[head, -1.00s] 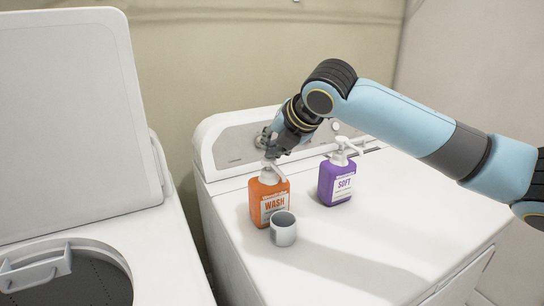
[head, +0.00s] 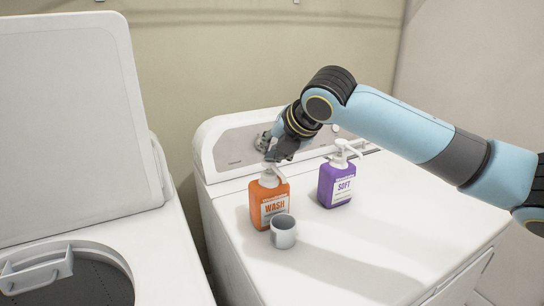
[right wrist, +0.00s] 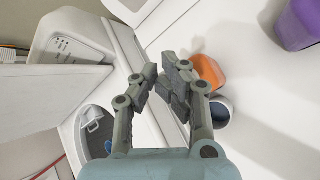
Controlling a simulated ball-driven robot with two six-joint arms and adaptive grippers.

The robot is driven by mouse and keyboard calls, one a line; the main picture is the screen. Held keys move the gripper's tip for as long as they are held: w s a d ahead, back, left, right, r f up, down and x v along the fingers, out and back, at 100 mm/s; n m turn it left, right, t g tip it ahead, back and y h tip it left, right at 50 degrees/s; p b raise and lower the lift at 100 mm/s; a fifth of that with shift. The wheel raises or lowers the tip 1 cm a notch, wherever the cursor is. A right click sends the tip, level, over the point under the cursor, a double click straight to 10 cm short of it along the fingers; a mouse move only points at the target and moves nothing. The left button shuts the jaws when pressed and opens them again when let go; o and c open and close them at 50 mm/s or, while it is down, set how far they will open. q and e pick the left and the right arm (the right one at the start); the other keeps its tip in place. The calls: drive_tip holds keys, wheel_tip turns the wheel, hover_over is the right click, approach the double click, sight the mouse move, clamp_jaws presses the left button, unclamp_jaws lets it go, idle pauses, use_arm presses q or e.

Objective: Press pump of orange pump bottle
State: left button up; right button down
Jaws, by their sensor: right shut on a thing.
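The orange pump bottle (head: 268,203), labelled WASH, stands upright on the white machine's top. Its pale pump (head: 270,178) is partly hidden by my right gripper (head: 279,155), which is right at the pump from above and behind. In the right wrist view the fingers of my right gripper (right wrist: 166,82) are close together, with the orange bottle (right wrist: 208,71) partly hidden behind one finger. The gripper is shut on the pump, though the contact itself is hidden. My left gripper is in neither view.
A grey cup (head: 284,236) stands close in front of the orange bottle. A purple SOFT pump bottle (head: 336,185) stands to its right. The machine's control panel (head: 232,148) rises behind. The machine top (head: 400,225) is clear at front right. An open-lidded washer (head: 170,245) is at left.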

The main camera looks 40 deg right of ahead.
wheel_tip(320, 180, up, 6)
drive_tip(key=p, duration=0.6)
drive_tip(key=shift+r, duration=0.15)
idle(1.7)
